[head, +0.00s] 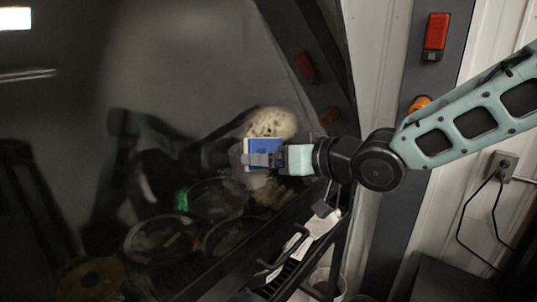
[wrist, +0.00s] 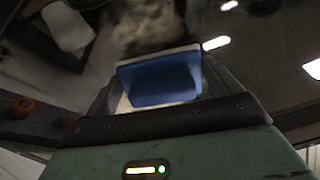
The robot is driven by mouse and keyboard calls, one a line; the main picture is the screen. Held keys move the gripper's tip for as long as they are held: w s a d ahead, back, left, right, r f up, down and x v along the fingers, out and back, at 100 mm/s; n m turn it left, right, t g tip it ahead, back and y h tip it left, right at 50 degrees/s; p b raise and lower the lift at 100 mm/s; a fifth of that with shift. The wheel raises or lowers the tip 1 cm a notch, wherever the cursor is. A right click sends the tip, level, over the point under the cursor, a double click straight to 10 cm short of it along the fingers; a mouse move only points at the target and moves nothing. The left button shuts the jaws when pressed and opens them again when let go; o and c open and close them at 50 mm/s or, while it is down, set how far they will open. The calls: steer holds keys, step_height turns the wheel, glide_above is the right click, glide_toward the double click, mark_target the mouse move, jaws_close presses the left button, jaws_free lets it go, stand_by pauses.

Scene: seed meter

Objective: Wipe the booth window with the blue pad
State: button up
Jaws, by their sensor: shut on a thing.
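The booth window (head: 70,90) is the large dark, reflective pane filling the left half of the head view. A pale speckled smudge (head: 272,122) is on it near its right side, with a fainter patch below. My gripper (head: 268,159) is shut on the blue pad (head: 262,147), which has a pale backing layer. The pad is in front of the smudge's lower part and hides some of it. In the wrist view the pad (wrist: 160,80) sits between the fingers, with a blurred smudge (wrist: 140,25) beyond it. I cannot tell whether the pad touches the glass.
A dark sloping frame post (head: 310,60) and a lower rail (head: 245,255) border the window. A grey post with a red box (head: 436,32) and orange knob (head: 419,104) stands right. A wall outlet with cables (head: 502,165) is at far right. Dim reflections show in the glass.

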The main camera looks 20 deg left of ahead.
mark_target(276, 137)
steer(key=shift+w+d+r+p, duration=0.45)
steer(key=shift+w+d+p, duration=0.3)
steer(key=shift+w, duration=1.35)
steer(key=shift+w+d+r+p, duration=0.45)
steer(key=shift+w+d+p, duration=0.3)
steer(key=shift+w, duration=1.4)
steer(key=shift+w+d+r+p, duration=0.45)
steer(key=shift+w+d+p, duration=0.3)
steer(key=shift+w, duration=1.35)
steer(key=shift+s+a+f+b, duration=0.1)
steer(key=shift+s+a+b, duration=0.15)
steer(key=shift+s+b, duration=0.25)
steer(key=shift+s+a+f+b, duration=0.1)
steer(key=shift+s+a+b, duration=0.1)
steer(key=shift+s+b, duration=0.3)
steer(key=shift+s+a+r+b, duration=0.15)
steer(key=shift+s+a+b, duration=0.2)
steer(key=shift+s+b, duration=0.35)
steer(key=shift+s+a+b, duration=0.35)
steer(key=shift+s+b, duration=0.4)
steer(key=shift+s, duration=0.05)
steer(key=shift+s+a+b, duration=0.2)
steer(key=shift+s+b, duration=0.15)
steer(key=shift+s, duration=0.15)
steer(key=shift+s+a+b, duration=0.15)
steer(key=shift+s+b, duration=0.15)
steer(key=shift+s, duration=0.2)
